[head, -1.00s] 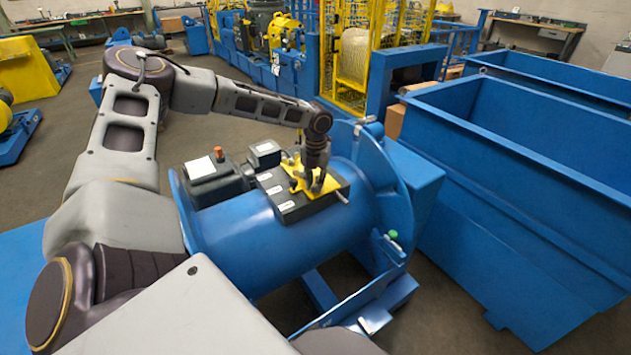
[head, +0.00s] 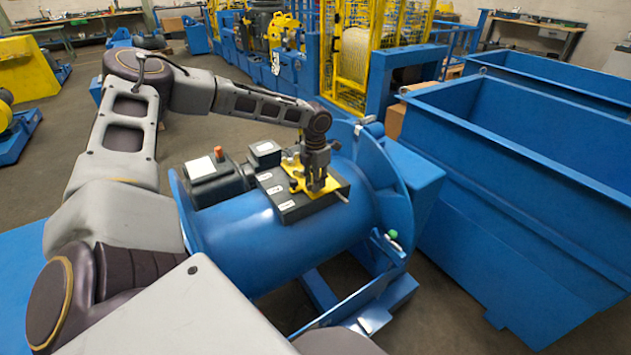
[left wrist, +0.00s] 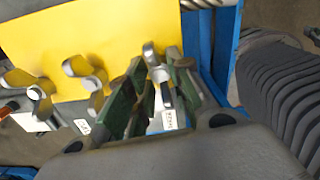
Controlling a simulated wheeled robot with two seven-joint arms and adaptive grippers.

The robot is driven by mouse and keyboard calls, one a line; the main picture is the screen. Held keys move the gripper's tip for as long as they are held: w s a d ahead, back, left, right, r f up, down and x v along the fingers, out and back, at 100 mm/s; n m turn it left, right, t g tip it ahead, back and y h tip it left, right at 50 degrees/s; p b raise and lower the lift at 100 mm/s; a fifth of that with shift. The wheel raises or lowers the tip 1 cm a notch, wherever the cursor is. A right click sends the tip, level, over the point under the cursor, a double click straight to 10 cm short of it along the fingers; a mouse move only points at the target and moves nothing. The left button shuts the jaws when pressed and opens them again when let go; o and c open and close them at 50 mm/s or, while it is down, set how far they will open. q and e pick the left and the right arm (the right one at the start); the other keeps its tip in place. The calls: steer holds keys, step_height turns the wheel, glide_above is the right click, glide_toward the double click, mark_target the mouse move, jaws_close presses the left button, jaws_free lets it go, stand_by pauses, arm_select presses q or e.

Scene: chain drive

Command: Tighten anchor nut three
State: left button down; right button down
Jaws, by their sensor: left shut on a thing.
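The yellow plate (head: 299,184) lies on a black block (head: 290,207) on top of the blue drum-shaped housing. The left wrist view shows the plate (left wrist: 100,40) with several silver wing nuts in a row along its edge. My left gripper (head: 318,188) reaches down from above to the plate. Its green-padded fingers (left wrist: 158,88) are shut on the wing nut (left wrist: 157,65) at the right end of the row. Two other wing nuts (left wrist: 88,78) stand free to the left. Nut numbers cannot be read. My right gripper is out of view.
A black motor-like unit (head: 217,180) with a white label and an orange cap sits left of the plate. A blue flange (head: 385,190) rises close on the right. Large open blue bins (head: 520,180) stand further right. Grey floor shows at the left.

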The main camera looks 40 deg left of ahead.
arm_select(q)
steer(key=shift+w+r, duration=0.2)
steer(key=shift+w, duration=0.05)
steer(key=c, duration=1.6)
jaws_free()
steer(key=shift+o, duration=0.2)
steer(key=shift+s, duration=0.1)
steer(key=shift+f, duration=0.15)
steer(key=shift+s, duration=0.1)
step_height(320, 180, up, 12)
